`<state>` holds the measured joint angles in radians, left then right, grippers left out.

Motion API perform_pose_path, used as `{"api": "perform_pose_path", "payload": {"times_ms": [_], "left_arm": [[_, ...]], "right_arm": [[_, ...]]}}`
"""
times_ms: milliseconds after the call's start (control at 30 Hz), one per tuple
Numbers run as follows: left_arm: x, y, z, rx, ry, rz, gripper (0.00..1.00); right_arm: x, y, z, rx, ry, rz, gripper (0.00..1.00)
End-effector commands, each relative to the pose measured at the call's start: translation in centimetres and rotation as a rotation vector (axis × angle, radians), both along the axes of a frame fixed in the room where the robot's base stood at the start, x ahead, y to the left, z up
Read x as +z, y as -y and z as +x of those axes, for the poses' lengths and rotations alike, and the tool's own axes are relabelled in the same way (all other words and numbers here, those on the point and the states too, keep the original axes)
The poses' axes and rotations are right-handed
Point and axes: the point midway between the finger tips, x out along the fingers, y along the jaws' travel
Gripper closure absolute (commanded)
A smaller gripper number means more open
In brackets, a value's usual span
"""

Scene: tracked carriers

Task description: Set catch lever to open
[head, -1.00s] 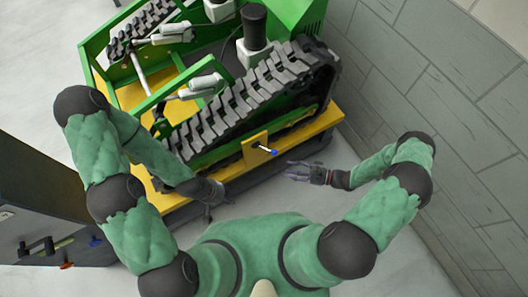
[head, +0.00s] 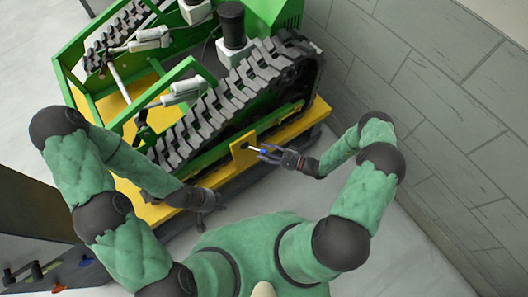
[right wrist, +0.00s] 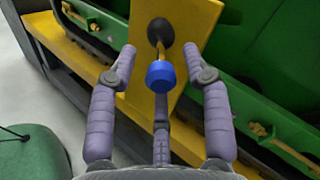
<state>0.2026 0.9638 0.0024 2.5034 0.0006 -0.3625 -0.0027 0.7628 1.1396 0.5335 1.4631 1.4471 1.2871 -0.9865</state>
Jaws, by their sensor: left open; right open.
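The catch lever (head: 255,149) is a thin metal rod with a blue knob, fixed to a yellow plate on the side of the tracked carrier. In the right wrist view its blue knob (right wrist: 160,74) stands between the spread fingers of my right gripper (right wrist: 162,85), with the rod reaching back to a dark round pivot on the yellow plate (right wrist: 185,40). My right gripper (head: 268,153) is open around the knob; no finger clearly touches it. My left gripper (head: 212,201) is open and empty near the carrier's lower yellow edge, left of the lever.
The green and yellow carrier (head: 292,128) with its black rubber track (head: 215,105) fills the upper middle. A grey block wall (head: 430,100) stands at the right. A dark cabinet with small levers (head: 40,270) is at the lower left. Pale floor is free at the right front.

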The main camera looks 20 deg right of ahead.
Motion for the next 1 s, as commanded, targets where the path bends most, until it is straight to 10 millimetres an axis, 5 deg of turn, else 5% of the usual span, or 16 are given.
{"api": "perform_pose_path", "payload": {"times_ms": [400,567,1000], "left_arm": [[-0.12,0.0,0.01,0.0,0.0,0.0,0.51],[-0.12,0.0,0.0,0.0,0.0,0.0,0.51],[0.26,0.0,0.0,0.0,0.0,0.0,0.51]], "right_arm": [[0.01,-0.58,0.41,-0.001,-0.001,0.0,0.54],[0.01,-0.57,0.41,-0.001,0.0,-0.001,0.99],[0.12,-0.23,0.22,-0.033,-0.001,0.002,1.0]]}}
